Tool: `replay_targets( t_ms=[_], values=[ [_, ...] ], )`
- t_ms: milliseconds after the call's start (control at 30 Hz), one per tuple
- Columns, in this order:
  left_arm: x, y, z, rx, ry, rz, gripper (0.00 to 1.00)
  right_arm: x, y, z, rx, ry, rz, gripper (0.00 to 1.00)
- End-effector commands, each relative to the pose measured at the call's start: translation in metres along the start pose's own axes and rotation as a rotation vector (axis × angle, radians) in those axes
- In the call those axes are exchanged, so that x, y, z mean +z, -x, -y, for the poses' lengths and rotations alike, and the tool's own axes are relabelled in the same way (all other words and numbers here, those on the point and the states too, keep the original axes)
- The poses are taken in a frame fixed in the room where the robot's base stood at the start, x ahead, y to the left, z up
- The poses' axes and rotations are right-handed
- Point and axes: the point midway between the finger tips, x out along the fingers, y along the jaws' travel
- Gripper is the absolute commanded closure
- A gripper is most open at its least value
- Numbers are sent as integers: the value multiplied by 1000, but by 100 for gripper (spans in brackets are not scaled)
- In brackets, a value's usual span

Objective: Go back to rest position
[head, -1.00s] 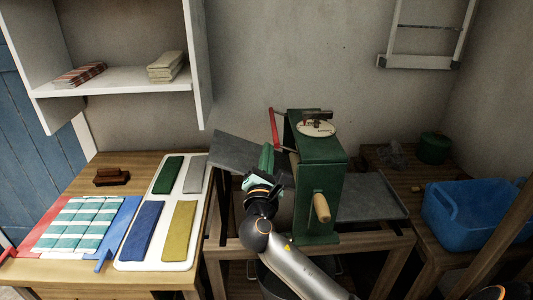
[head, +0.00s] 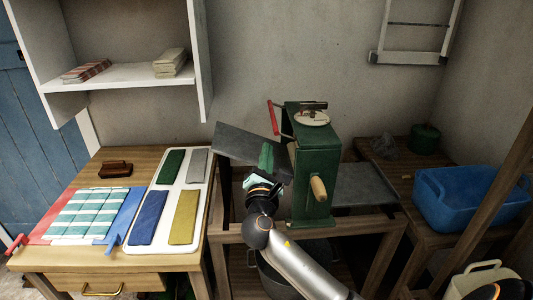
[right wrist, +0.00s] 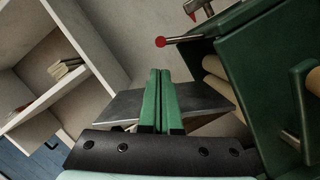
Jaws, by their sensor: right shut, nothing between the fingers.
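My right gripper (head: 266,158) is in front of the left side of the green mangle (head: 318,170), over its grey feed board (head: 245,143). Its green fingers are pressed together with nothing between them, as the right wrist view (right wrist: 158,100) shows. The mangle has a red-handled lever (head: 272,117), a round dial on top and a wooden crank handle (head: 319,188). In the right wrist view the mangle's rollers (right wrist: 225,85) show to the right of the fingers, apart from them. My left gripper is not in view.
The left table holds a white tray (head: 205,215) of coloured cloths, a checked folded cloth (head: 90,212) on a red and blue board, and a brown brush (head: 115,169). A shelf (head: 125,77) hangs above. A blue tub (head: 470,200) stands right. A pot sits under the mangle.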

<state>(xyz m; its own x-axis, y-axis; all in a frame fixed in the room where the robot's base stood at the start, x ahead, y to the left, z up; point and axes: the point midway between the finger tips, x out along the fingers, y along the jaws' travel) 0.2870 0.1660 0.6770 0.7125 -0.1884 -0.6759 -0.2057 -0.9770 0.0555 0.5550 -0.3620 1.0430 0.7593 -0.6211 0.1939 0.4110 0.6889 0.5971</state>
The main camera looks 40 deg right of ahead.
Motion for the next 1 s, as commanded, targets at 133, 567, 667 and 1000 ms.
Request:
replay_targets(
  t_ms=[133,567,667,1000],
  values=[
    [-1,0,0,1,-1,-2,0,0,0,0,0,0,0,100],
    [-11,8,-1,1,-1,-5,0,-69,40,34,-56,-246,-265,100],
    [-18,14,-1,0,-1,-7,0,-118,88,64,-164,-487,-469,100],
    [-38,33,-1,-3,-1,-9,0,-190,303,143,-934,-1458,-818,100]
  ],
)
